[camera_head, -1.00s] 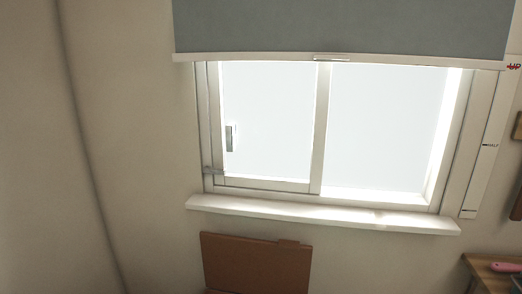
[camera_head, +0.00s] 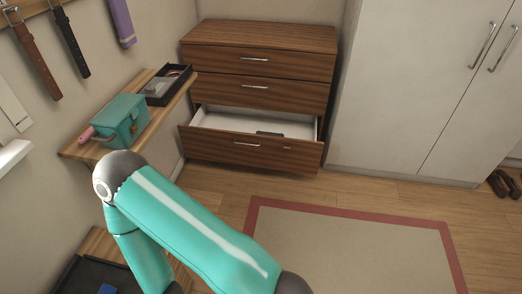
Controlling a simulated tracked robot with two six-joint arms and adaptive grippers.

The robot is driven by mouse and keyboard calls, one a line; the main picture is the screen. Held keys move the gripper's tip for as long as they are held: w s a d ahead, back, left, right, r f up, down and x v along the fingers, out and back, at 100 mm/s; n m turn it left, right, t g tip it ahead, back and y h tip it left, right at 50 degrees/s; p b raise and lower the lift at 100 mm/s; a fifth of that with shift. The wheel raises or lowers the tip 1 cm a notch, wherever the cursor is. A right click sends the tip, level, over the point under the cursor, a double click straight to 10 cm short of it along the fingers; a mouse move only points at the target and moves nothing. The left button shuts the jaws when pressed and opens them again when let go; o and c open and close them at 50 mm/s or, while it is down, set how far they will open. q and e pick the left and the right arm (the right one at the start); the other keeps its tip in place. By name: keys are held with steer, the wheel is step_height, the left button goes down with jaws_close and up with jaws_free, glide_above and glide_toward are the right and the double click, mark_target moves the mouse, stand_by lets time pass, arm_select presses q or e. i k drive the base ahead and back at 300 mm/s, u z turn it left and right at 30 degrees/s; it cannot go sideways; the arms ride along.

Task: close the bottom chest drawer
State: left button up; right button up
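A brown wooden chest (camera_head: 262,38) with three drawers stands against the back wall. Its bottom drawer (camera_head: 220,148) is pulled out, showing a white inside with a small dark item (camera_head: 270,134) in it. The top drawer (camera_head: 250,62) and middle drawer (camera_head: 255,90) are shut. One of my teal arms crosses the lower left of the picture, short of the chest. Neither gripper is in view.
A wooden wall shelf (camera_head: 70,151) on the left holds a teal box (camera_head: 122,118) and a black tray (camera_head: 167,86). A white wardrobe (camera_head: 405,85) stands right of the chest. A red-bordered rug (camera_head: 350,245) lies on the floor in front. Shoes (camera_head: 500,184) are at the far right.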

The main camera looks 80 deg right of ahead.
mark_target(226, 134)
steer(key=u, duration=0.25)
steer(key=i, duration=0.2)
steer(key=u, duration=3.05)
steer(key=k, duration=0.6)
steer(key=z, duration=5.55)
steer(key=k, duration=0.5)
steer(key=z, duration=0.05)
